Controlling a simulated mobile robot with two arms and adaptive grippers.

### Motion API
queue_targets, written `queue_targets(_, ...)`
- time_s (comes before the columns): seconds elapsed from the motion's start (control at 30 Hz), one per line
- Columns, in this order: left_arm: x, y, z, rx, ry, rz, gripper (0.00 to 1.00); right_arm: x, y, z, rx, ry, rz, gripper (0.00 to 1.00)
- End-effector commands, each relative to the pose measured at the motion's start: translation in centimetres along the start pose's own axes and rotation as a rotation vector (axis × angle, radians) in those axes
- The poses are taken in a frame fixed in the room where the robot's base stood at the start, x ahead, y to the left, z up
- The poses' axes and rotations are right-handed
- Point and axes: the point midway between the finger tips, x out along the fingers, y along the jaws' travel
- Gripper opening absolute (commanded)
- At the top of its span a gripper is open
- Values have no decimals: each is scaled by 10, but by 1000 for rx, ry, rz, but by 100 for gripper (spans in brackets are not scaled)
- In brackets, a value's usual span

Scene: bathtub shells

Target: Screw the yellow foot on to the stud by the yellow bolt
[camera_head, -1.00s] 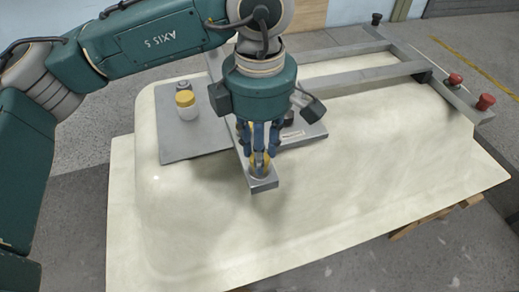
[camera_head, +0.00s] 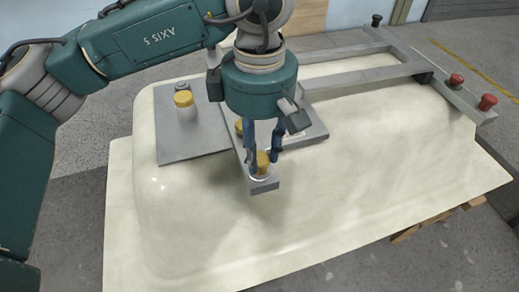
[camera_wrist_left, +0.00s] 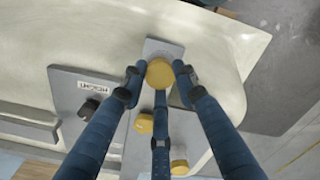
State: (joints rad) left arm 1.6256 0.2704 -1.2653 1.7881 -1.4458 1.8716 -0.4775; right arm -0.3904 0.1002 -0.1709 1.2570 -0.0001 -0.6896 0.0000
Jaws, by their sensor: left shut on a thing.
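The yellow foot (camera_head: 262,163) is at the near end of a grey bar (camera_head: 264,186), with a pale ring under it. In the wrist view its round top (camera_wrist_left: 160,73) lies between my fingertips. My left gripper (camera_head: 264,167) points down and is shut on it with blue fingers. A second yellow round piece (camera_head: 239,127), likely the yellow bolt, stands farther back on the bar and is partly hidden by the gripper. It also shows in the wrist view (camera_wrist_left: 144,123). The stud is hidden. My right gripper is not in view.
Red knobs (camera_head: 487,102) and a black one (camera_head: 376,19) top the grey frame at right. The cream shell (camera_head: 340,200) is bare in front.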

Motion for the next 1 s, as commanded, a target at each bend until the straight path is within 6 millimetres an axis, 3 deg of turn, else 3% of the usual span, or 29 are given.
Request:
queue_targets(0.63,2,-1,0,350,-1,-6,0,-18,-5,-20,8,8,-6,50)
queue_targets(1.0,1,-1,0,388,-1,-5,0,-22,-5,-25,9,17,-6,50)
